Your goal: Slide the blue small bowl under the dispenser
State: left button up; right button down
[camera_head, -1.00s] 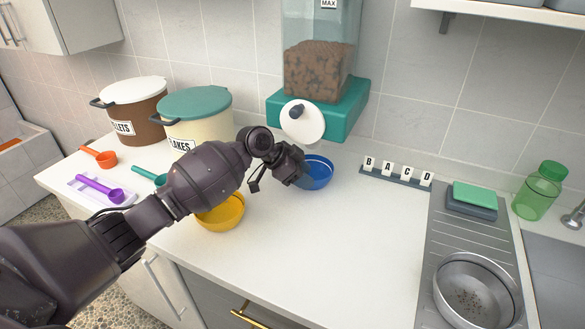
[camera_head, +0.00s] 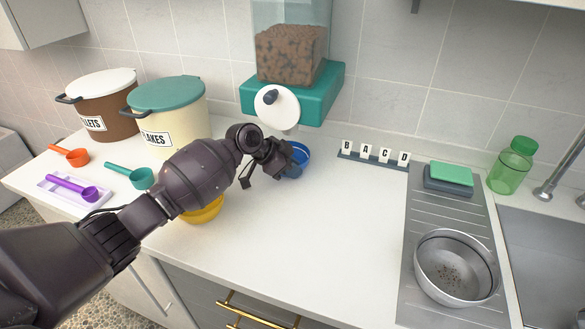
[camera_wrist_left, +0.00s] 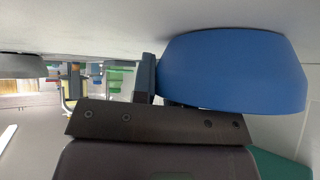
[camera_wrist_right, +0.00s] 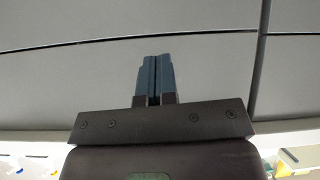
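The blue small bowl (camera_head: 303,160) stands upright on the counter, in front of and slightly right of the dispenser (camera_head: 290,95). The dispenser has a teal base, a white round knob and a clear hopper of brown pellets. My left gripper (camera_head: 286,163) is low at the bowl's left side and hides part of it in the head view. In the left wrist view the blue bowl (camera_wrist_left: 230,70) fills the upper right, against one finger (camera_wrist_left: 147,75) and covering the other. The fingers look shut, not around the bowl. My right gripper (camera_wrist_right: 157,78) is shut and empty, facing grey panels.
A yellow bowl (camera_head: 203,211) sits partly behind my left arm. Letter tiles (camera_head: 375,156) stand right of the blue bowl. A metal bowl (camera_head: 455,268) and a green sponge (camera_head: 451,174) are on the drainboard. Scoops and two bins stand left. The front middle counter is clear.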

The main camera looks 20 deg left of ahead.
pick_arm(q)
jog(key=shift+w, duration=0.1)
grip_shut()
pick_arm(e)
jog(key=shift+f, duration=0.1)
pick_arm(q)
jog(key=shift+w, duration=0.4)
jog(key=shift+w+a, duration=0.1)
jog(key=shift+w, duration=0.45)
jog(key=o, duration=0.8)
grip_release()
pick_arm(e)
jog(key=shift+w+a, duration=0.65)
jog(key=shift+w, duration=0.1)
pick_arm(q)
jog(key=shift+r, duration=0.1)
